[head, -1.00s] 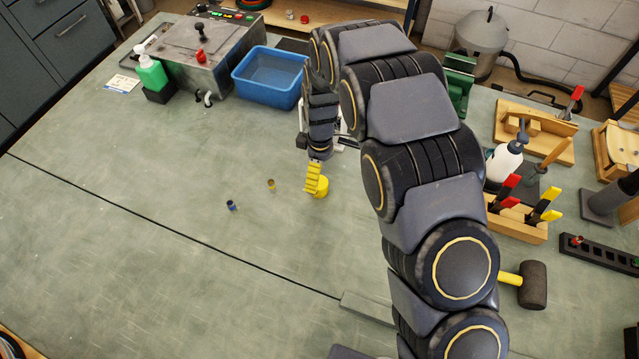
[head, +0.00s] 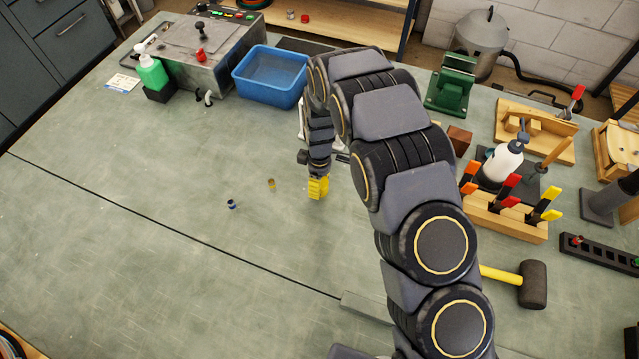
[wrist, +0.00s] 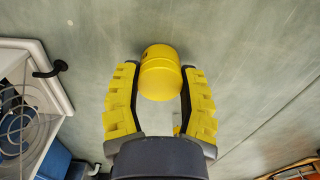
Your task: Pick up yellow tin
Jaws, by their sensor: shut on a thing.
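The yellow tin (wrist: 160,73) is a short yellow cylinder. In the wrist view it sits between the tips of the two yellow-padded fingers of my gripper (wrist: 160,88), which are shut on its sides. In the head view my gripper (head: 318,188) points down at the middle of the bench, and its yellow fingers hide most or all of the tin. I cannot tell whether the tin touches the bench.
A mallet (head: 531,284) and a tool rack (head: 507,218) are to the right. The left front bench is clear.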

